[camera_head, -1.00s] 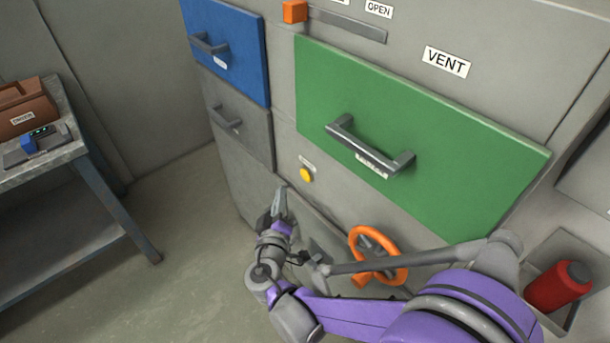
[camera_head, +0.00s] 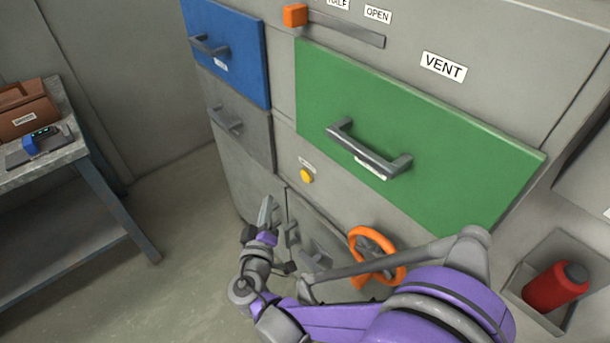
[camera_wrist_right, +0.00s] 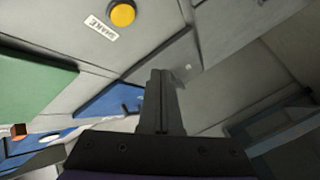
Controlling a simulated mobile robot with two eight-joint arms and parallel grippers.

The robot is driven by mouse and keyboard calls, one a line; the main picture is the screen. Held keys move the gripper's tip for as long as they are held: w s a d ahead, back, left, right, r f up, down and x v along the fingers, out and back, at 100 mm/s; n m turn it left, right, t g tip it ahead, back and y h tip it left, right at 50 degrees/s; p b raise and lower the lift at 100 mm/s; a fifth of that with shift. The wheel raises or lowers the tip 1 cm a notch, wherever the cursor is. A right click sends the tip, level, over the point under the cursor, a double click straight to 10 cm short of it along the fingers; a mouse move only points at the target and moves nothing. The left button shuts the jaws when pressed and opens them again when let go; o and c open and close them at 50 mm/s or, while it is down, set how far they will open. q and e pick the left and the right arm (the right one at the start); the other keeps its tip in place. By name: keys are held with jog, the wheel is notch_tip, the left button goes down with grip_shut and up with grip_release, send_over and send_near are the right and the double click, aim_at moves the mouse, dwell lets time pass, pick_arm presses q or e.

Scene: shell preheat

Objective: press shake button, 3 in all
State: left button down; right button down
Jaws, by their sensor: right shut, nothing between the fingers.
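The shake button is a round yellow button (camera_head: 306,176) on the grey cabinet front, below the left end of the green drawer. A small label sits just above it. In the right wrist view the yellow button (camera_wrist_right: 122,13) is at the top, with its label reading SHAKE beside it. My right gripper (camera_head: 266,208) is shut and empty, below and left of the button and apart from it. Its closed fingers (camera_wrist_right: 160,85) point up the middle of the right wrist view, with the button off to their left. My left gripper is in neither view.
A green drawer (camera_head: 440,140) with a protruding handle (camera_head: 368,150) is above right of the button. An orange wheel (camera_head: 362,276) is close to my right arm. A red cylinder (camera_head: 553,288) sits in a holder at right. A workbench (camera_head: 85,150) stands at left, with open floor between.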

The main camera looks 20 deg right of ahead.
aim_at(301, 175)
jog(key=shift+d, duration=0.2)
jog(key=w+d, duration=0.3)
jog(key=d, duration=0.5)
jog(key=shift+d, duration=0.15)
dwell(2.1)
jog(key=shift+w+d, duration=0.15)
jog(key=shift+d, duration=0.1)
jog(key=shift+w+d, duration=0.15)
jog(key=shift+d, duration=0.25)
dwell(0.7)
dwell(0.3)
jog(key=shift+s+a, duration=0.3)
jog(key=shift+a, duration=0.5)
